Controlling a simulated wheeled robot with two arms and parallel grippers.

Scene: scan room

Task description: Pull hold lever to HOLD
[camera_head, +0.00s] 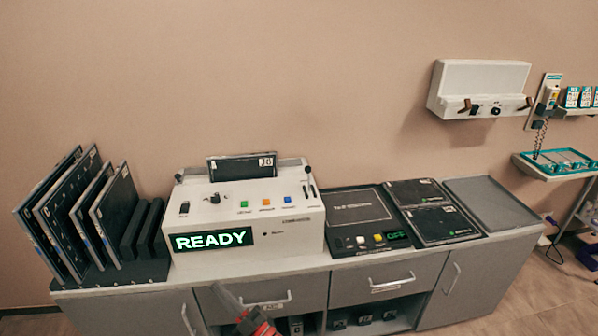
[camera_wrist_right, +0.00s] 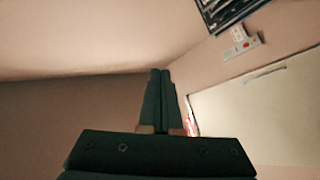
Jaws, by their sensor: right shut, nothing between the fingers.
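A white console (camera_head: 285,235) stands on the counter with a green READY display (camera_head: 214,239). A black-knobbed lever (camera_head: 308,172) stands at the right end of its top, beside a dark slot; it looks like the hold lever, but its label is too small to read. My right gripper (camera_head: 224,294) is low in front of the drawers, below and apart from the console. In the right wrist view its dark fingers (camera_wrist_right: 160,74) are together and empty. My left gripper is not in view.
Dark upright panels (camera_head: 85,215) stand in a rack at the left. A black unit (camera_head: 362,220) showing OFF, flat dark plates (camera_head: 430,210) and a grey tray (camera_head: 492,203) lie to the right. Drawer handles (camera_head: 270,302) stick out at the counter front. A white holder (camera_head: 480,88) hangs on the wall.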

